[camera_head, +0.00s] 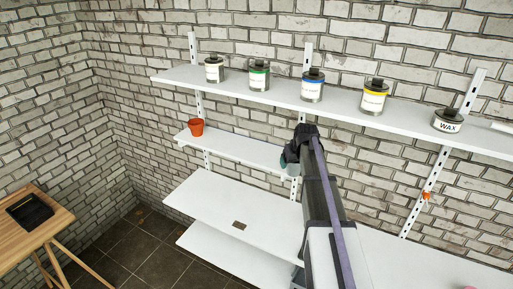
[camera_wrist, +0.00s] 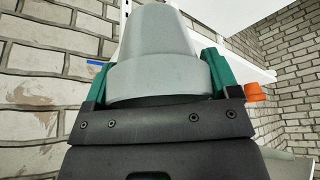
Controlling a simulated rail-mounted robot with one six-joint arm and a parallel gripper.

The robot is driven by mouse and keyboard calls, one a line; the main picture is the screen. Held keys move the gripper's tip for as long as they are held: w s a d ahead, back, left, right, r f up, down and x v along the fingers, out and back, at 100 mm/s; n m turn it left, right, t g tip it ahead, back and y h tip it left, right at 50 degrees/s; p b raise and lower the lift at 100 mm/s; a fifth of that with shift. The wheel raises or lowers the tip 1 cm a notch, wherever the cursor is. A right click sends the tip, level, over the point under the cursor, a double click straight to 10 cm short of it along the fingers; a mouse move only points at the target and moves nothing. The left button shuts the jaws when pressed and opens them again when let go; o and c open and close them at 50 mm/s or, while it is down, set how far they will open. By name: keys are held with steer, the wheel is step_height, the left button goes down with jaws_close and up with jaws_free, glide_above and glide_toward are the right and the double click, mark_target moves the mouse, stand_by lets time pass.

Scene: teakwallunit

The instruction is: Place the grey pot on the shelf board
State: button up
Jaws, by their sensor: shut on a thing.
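My gripper (camera_head: 290,159) is at the right part of the middle shelf board (camera_head: 240,149), a short white board on the brick wall. I cannot tell its exact height above or distance from the board. In the wrist view, my gripper's green fingers (camera_wrist: 156,72) are shut on the grey pot (camera_wrist: 155,45), one finger on each side near its wide rim. The pot's narrow end points up in that picture. In the head view the pot is mostly or wholly hidden by my gripper and arm.
An orange pot (camera_head: 196,127) stands at the board's left end. Above, a long white shelf (camera_head: 215,85) bears several tins, including a wax tin (camera_head: 447,121). A wider white board (camera_head: 215,202) lies below with a small brown plate (camera_head: 239,225). A wooden table (camera_head: 50,226) stands at left.

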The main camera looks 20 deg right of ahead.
steer(key=w, duration=1.4)
steer(key=shift+d, duration=0.15)
steer(key=shift+w, duration=0.6)
step_height(320, 180, down, 4)
steer(key=b, duration=0.4)
steer(key=shift+f, duration=0.1)
steer(key=shift+s+r, duration=0.1)
steer(key=shift+r, duration=0.25)
steer(key=shift+c, duration=0.5)
steer(key=shift+f, duration=0.25)
steer(key=o, duration=0.9)
steer(key=shift+o, duration=0.2)
steer(key=shift+r, duration=0.2)
